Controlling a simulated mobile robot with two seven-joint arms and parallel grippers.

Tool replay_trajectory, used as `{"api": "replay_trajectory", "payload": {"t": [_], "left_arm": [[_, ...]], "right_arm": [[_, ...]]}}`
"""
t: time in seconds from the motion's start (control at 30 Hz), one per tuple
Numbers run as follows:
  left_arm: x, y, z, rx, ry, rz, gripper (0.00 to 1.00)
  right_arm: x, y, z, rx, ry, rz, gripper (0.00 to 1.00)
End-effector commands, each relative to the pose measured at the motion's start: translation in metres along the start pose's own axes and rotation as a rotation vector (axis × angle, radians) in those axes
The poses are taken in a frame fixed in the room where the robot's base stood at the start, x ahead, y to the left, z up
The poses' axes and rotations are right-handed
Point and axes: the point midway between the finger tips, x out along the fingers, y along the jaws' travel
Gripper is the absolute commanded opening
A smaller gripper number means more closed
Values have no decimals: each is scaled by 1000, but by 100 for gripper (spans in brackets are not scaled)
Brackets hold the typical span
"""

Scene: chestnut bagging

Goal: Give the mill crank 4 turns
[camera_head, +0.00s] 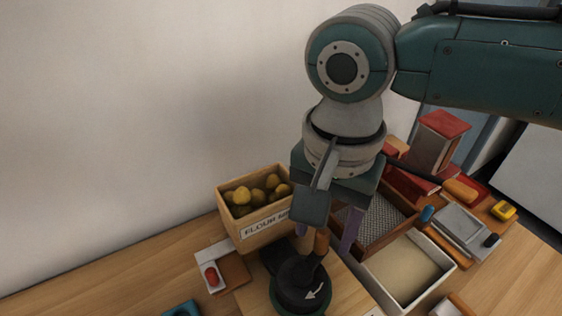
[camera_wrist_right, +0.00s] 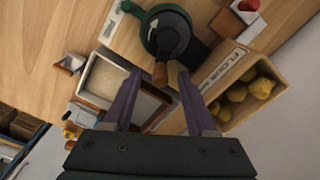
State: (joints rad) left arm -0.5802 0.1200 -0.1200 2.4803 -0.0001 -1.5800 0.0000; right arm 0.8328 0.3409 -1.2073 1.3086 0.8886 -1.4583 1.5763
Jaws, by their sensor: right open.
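The mill (camera_head: 296,288) is a dark round body with a green rim and a white curved arrow on top, at the bottom of the head view. It also shows in the wrist view (camera_wrist_right: 172,38). Its crank ends in an upright brown wooden knob (camera_head: 321,242), seen also in the wrist view (camera_wrist_right: 160,74). My right gripper (camera_head: 326,240) points down over the knob with its purple fingers apart. In the wrist view the knob appears between the open fingertips (camera_wrist_right: 158,82); contact is not visible. My left gripper is out of view.
A wooden box (camera_head: 262,232) labelled flour holds several yellow-brown chestnuts behind the mill. A white-rimmed tray (camera_head: 447,262) of pale meal and a mesh-bottomed tray (camera_head: 412,222) stand to the right. A red-knobbed item (camera_head: 211,276) is left of the mill.

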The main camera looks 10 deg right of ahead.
Motion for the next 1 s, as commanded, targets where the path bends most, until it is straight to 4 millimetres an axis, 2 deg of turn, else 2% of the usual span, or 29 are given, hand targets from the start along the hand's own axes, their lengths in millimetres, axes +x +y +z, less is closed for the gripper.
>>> {"api": "replay_trajectory", "payload": {"t": [0.27,0.73,1.0], "left_arm": [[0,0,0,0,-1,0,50],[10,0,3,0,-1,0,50],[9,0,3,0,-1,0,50]], "right_arm": [[0,0,0,0,0,0,57],[19,0,0,0,-1,0,57],[20,0,0,0,0,0,57]]}}
